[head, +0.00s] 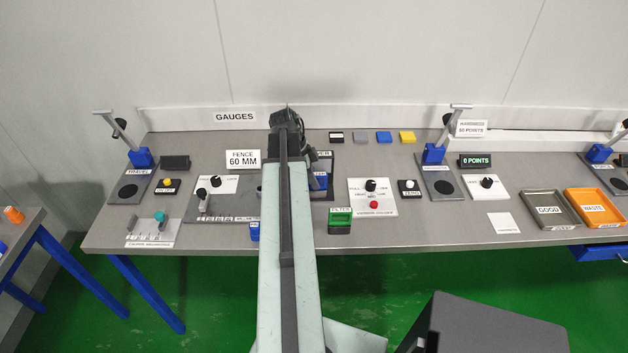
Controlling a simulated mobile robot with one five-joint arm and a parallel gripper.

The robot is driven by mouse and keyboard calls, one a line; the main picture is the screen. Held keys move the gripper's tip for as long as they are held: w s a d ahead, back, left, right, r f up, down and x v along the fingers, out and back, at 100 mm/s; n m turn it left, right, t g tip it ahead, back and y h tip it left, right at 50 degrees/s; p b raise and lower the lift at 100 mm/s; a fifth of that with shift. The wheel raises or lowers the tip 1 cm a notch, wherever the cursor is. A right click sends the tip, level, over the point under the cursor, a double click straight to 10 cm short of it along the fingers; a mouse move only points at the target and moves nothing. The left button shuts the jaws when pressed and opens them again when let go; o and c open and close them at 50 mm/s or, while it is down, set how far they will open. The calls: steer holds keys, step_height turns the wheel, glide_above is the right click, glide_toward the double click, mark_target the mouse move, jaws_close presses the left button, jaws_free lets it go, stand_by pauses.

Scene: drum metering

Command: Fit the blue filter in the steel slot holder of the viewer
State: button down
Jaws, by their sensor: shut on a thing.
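My gripper (287,120) is at the far end of my outstretched arm, over the back part of the bench. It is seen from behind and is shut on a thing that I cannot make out. The viewer (329,158) is a dark panel just right of my gripper, partly covered by my arm. A blue part with a white label (319,181) stands on it. I cannot pick out the steel slot holder. A small blue labelled piece (254,231) shows at the left edge of my arm; I cannot tell if it is the blue filter.
A green block labelled FILTER (340,220) stands at the bench's front edge. A white panel with knobs (372,197) is right of the viewer. Black, grey, blue (384,137) and yellow blocks line the back. Trays (548,207) stand at the right.

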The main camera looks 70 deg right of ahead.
steer(key=c, duration=1.3)
jaws_free()
steer(key=p+v, duration=0.7)
steer(key=shift+r, duration=0.35)
steer(key=shift+w+a, duration=0.1)
